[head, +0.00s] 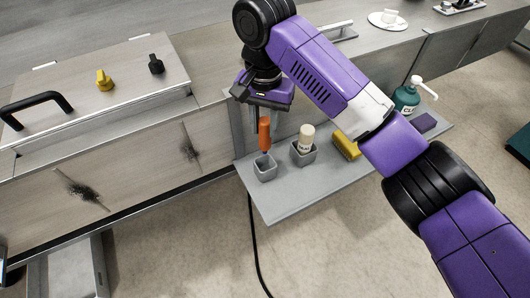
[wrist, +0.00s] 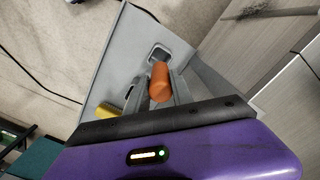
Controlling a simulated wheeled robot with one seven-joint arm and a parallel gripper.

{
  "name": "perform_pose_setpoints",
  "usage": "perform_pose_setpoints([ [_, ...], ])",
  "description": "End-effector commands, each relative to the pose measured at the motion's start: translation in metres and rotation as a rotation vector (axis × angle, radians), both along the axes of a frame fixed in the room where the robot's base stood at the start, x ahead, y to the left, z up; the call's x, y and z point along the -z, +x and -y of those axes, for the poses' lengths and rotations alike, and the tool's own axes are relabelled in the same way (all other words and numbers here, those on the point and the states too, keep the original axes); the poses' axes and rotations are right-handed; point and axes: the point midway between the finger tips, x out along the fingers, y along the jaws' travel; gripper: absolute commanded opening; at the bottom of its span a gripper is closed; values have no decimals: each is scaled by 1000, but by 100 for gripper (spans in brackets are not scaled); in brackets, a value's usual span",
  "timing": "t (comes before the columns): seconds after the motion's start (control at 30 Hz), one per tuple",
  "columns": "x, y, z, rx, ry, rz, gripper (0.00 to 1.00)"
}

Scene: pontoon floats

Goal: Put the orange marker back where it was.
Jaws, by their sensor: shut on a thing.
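The orange marker (head: 264,133) is upright in my gripper (head: 262,122), in the head view. Its lower end is just above or at the mouth of a small grey square cup (head: 265,170) on the left part of the grey shelf. I cannot tell whether the tip is inside the cup. In the wrist view the marker (wrist: 160,80) is between the two fingers, and the cup's dark opening (wrist: 159,53) shows beyond it. My gripper is shut on the marker.
A second grey cup (head: 304,154) holds a cream bottle (head: 306,138) just to the right. The shelf's front is bare.

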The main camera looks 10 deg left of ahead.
Motion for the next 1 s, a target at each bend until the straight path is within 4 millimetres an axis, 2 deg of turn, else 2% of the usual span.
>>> perform_pose_setpoints([
  [0.1,26,0,2,2,-3,-2,0],
  [0.2,43,0,2,2,-3,-1,0],
  [0.43,62,0,1,1,-1,1,0],
  [0.63,90,0,1,0,-2,0,0],
  [0.77,100,0,1,0,-1,2,0],
  [1.0,101,0,1,0,-1,2,0],
])
